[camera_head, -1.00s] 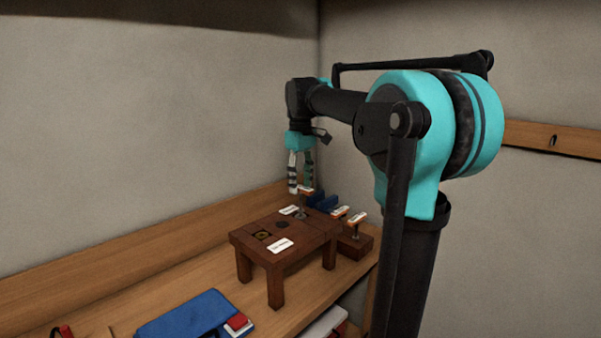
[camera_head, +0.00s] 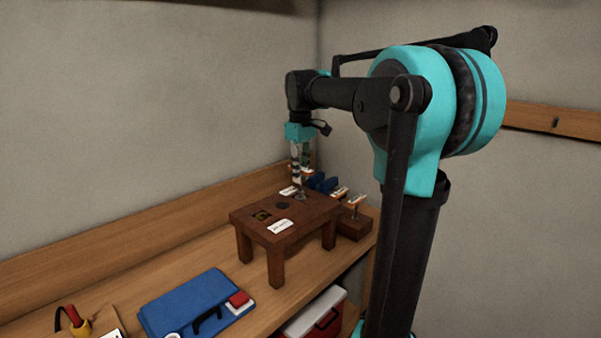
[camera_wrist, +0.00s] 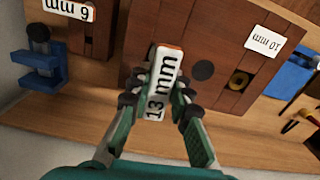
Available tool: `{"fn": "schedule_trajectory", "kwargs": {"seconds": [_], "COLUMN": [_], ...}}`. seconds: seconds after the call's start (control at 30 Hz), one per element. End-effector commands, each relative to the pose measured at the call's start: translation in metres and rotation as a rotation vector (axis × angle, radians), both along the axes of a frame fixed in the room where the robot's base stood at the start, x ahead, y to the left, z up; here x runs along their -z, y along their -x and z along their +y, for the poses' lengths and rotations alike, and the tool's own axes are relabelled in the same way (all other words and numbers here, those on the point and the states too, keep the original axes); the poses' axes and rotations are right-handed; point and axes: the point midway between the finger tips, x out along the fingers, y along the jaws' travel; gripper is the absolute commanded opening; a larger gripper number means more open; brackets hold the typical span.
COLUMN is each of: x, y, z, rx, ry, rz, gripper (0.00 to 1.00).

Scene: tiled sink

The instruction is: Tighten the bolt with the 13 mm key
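The 13 mm key, with its white orange-edged label (camera_wrist: 162,85), sits between my gripper's (camera_wrist: 158,98) fingertips in the wrist view. The fingers press on both sides of the label, and my gripper is shut on it. In the head view my gripper (camera_head: 300,173) is above the far right part of the small brown table (camera_head: 268,237). A thin metal shank (camera_head: 300,193) runs from below the fingers to the table top. The bolt is hidden under the key, so I cannot tell how they fit together.
The table top has a dark round spot (camera_wrist: 202,70), a brass ring (camera_wrist: 240,82) and a white 10 mm card (camera_wrist: 263,42). Other labelled keys (camera_head: 354,201) stand in a brown block (camera_head: 353,226). A blue clamp (camera_wrist: 40,62) is close by. A blue case (camera_head: 197,303) lies in front.

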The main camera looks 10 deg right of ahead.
Motion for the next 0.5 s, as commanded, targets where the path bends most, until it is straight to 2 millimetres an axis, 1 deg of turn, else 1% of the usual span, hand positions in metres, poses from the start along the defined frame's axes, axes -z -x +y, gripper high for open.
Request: {"fn": "schedule_trajectory", "kwargs": {"seconds": [0.03,0.1,0.5], "x": [0.0000,0.0000,-0.0001], "y": [0.0000,0.0000,0.0000], "z": [0.0000,0.0000,0.0000], "rx": [0.000,0.000,0.012], "ry": [0.000,0.000,0.000], "rz": [0.000,0.000,0.000], "gripper": [0.08,0.00,0.00]}}
